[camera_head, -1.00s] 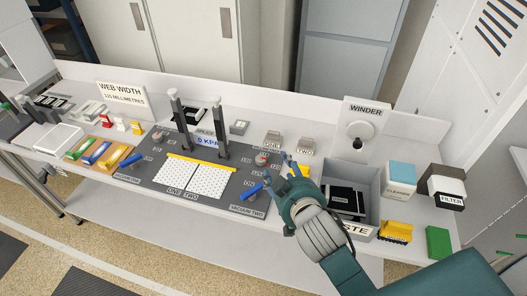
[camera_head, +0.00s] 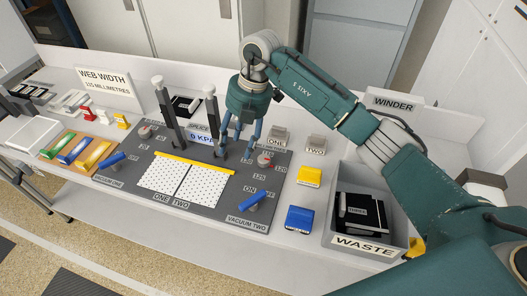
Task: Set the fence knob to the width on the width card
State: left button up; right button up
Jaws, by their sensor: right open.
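The width card (camera_head: 104,85) stands at the back left. It reads WEB WIDTH and a figure in millimetres too small to read surely. A round grey knob with a red mark (camera_head: 265,158) sits at the right of the dark panel (camera_head: 215,207), among printed numbers such as 115, 120 and 125. A similar knob (camera_head: 146,131) sits at the panel's left. Which one is the fence knob I cannot tell. My right gripper (camera_head: 236,146) points down over the panel, open and empty, just left of the right knob and apart from it. My left gripper is out of view.
Two upright dark posts (camera_head: 168,112) stand behind the white perforated plates (camera_head: 160,176). Blue levers (camera_head: 255,202) flank the panel. A yellow block (camera_head: 309,176) and a blue block (camera_head: 299,220) lie left of the WASTE bin (camera_head: 367,245).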

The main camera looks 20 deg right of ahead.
aim_at(264, 159)
jog(key=w+d+r+m+h, duration=0.1)
jog(key=d+m+h, duration=0.15)
jog(key=d, duration=0.55)
jog(key=shift+n+h, duration=0.25)
jog(key=shift+n, duration=0.1)
notch_tip(264, 159, down, 9)
jog(key=p, duration=0.2)
jog(key=shift+s+a+p, duration=0.1)
jog(key=shift+p, duration=0.2)
jog(key=shift+f, duration=0.6)
jog(key=c, duration=1.2)
